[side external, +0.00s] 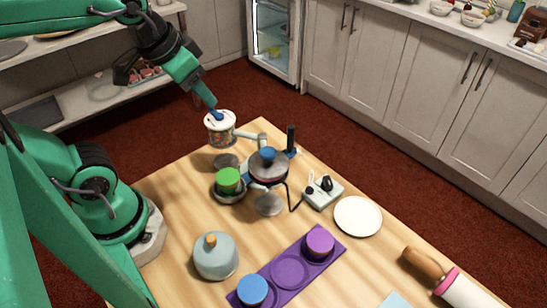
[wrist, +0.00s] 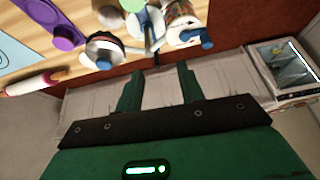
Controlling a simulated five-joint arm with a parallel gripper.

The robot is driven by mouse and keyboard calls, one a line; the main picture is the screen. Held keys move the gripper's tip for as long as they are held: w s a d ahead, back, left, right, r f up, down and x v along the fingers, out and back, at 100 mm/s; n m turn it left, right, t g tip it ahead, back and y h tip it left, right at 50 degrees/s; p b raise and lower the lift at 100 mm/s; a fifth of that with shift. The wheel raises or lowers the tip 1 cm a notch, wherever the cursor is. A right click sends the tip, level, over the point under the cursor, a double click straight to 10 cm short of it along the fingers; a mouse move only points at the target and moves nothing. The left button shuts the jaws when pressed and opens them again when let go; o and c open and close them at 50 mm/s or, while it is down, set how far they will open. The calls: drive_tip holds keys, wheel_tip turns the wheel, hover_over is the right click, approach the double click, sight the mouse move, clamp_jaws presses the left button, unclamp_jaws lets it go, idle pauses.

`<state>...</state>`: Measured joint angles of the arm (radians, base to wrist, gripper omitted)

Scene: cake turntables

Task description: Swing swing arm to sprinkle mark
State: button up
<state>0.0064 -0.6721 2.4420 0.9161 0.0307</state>
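A tub with a speckled, sprinkle-like wall (side external: 221,135) hangs at the end of a pale swing arm (side external: 250,136). A blue peg (side external: 216,115) stands on its top; the tub (wrist: 178,14) and a blue peg (wrist: 206,41) show in the wrist view. My gripper (wrist: 160,70) is open, its two green fingers apart with nothing between them. In the side view its fingers (side external: 208,103) appear at the peg; I cannot tell whether they touch. In the wrist view the peg lies right of the fingertips. A silver disc with a blue knob (side external: 268,157) stands beside the arm. I cannot identify the sprinkle mark.
A green-topped piece (side external: 228,180), a pale dome (side external: 215,258) and a purple tray (side external: 271,275) with round pieces stand on the wooden table. A switch box (side external: 323,192), a white plate (side external: 358,217) and a rolling pin (side external: 462,288) lie to the right.

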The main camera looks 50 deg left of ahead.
drive_tip(key=w+d+m+g, duration=0.2)
drive_tip(key=w+m+g, duration=0.1)
drive_tip(key=w, duration=0.8)
drive_tip(key=m+g, duration=0.2)
hover_over(291, 126)
wheel_tip(291, 126, down, 8)
drive_tip(key=r, duration=0.1)
drive_tip(key=shift+d+f, duration=0.1)
drive_tip(key=shift+f, duration=0.15)
drive_tip(key=shift+f, duration=0.1)
drive_tip(key=shift+f, duration=4.65)
drive_tip(key=shift+c, duration=0.5)
drive_tip(key=shift+r, duration=0.1)
drive_tip(key=c, duration=0.7)
